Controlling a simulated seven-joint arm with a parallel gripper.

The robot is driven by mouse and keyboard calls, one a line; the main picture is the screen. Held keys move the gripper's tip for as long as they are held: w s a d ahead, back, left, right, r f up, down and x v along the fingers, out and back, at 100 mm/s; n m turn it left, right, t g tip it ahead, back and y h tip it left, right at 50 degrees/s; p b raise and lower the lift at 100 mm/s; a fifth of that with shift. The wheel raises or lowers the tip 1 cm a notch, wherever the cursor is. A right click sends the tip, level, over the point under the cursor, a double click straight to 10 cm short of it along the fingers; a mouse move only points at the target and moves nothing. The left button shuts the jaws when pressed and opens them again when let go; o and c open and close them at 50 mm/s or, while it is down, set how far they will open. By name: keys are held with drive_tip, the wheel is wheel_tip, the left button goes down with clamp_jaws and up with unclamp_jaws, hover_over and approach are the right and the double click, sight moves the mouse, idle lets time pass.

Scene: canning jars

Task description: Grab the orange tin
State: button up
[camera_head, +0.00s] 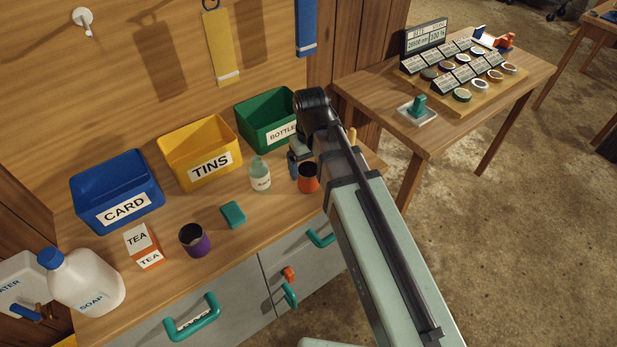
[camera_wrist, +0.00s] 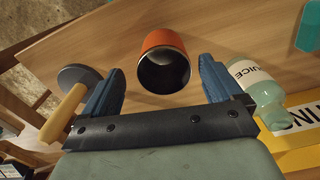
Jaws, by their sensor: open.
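The orange tin (camera_head: 308,178) stands on the wooden bench near its front edge, right of the glass juice bottle. In the wrist view the orange tin (camera_wrist: 163,60) lies ahead between my two blue fingers, with its dark open mouth facing the camera. My gripper (camera_wrist: 160,85) is open and empty, with a finger on each side of the tin and visible gaps to both. In the head view my gripper (camera_head: 297,160) is just behind the tin, partly hidden by my arm.
The juice bottle (camera_head: 260,175) stands close to the tin; it is beside my right finger in the wrist view (camera_wrist: 258,88). A wooden-handled tool (camera_wrist: 70,98) is by the left finger. Blue card (camera_head: 88,192), yellow tins (camera_head: 178,142) and green bottles (camera_head: 250,108) bins line the back.

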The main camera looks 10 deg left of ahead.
drive_tip(key=shift+s+a+f, duration=0.1)
drive_tip(key=shift+f, duration=1.2)
drive_tip(key=shift+s+a+f, duration=0.1)
drive_tip(key=shift+f, duration=1.15)
drive_tip(key=c, duration=1.1)
drive_tip(key=shift+r, duration=0.15)
